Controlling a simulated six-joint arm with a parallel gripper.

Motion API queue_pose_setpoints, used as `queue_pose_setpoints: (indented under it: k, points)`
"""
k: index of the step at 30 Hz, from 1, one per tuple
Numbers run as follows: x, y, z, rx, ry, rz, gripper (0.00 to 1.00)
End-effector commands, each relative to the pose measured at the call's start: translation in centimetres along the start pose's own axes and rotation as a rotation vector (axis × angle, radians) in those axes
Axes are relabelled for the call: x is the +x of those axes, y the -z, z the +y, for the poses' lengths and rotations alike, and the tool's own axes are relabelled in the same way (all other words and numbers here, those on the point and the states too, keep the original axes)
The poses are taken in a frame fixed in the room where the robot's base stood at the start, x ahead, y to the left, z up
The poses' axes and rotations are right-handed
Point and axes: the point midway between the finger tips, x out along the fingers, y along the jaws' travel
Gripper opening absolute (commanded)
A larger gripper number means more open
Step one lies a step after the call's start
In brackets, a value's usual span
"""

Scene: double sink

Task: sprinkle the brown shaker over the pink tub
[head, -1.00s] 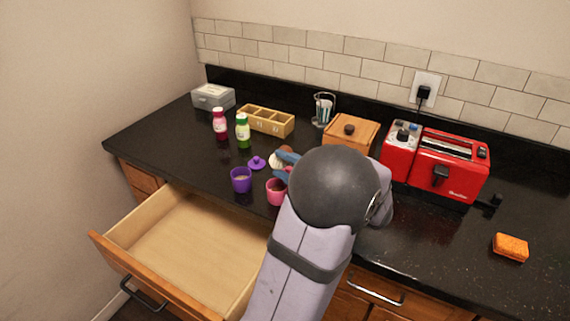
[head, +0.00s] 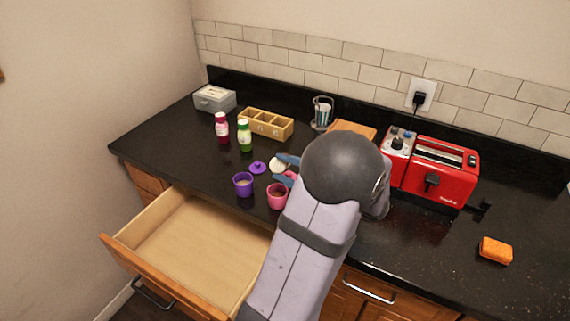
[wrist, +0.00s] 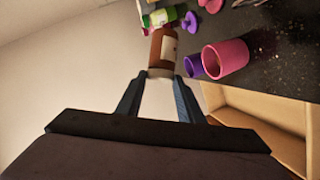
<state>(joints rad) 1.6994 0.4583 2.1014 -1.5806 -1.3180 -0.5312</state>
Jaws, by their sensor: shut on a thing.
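My gripper (wrist: 158,88) is shut on the brown shaker (wrist: 163,46), which shows ahead of the fingers in the wrist view with a pale label. In the head view my arm hides most of the grip; blue fingertips (head: 286,170) show beside a whitish round end (head: 277,165), apparently the shaker's. The shaker looks tipped well over from upright. The pink tub (head: 277,201) stands open on the counter just below and in front of the fingers; it also shows in the wrist view (wrist: 232,60), right of the shaker. I cannot see any grains falling.
A purple tub (head: 243,188) stands left of the pink one, with a purple lid (head: 258,168) behind. Red (head: 222,130) and green (head: 244,138) bottles and a divided wooden box (head: 266,122) are farther back. The open drawer (head: 205,245) lies in front; a red toaster (head: 440,175) is right.

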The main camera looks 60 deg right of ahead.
Motion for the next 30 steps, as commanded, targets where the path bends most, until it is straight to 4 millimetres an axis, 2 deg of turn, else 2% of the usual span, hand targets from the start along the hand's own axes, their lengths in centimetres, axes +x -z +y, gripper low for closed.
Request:
queue_pose_setpoints:
  k: [30]
  points:
    - [-0.4,0.9,2.1,0.21,0.116,-0.002,0.0]
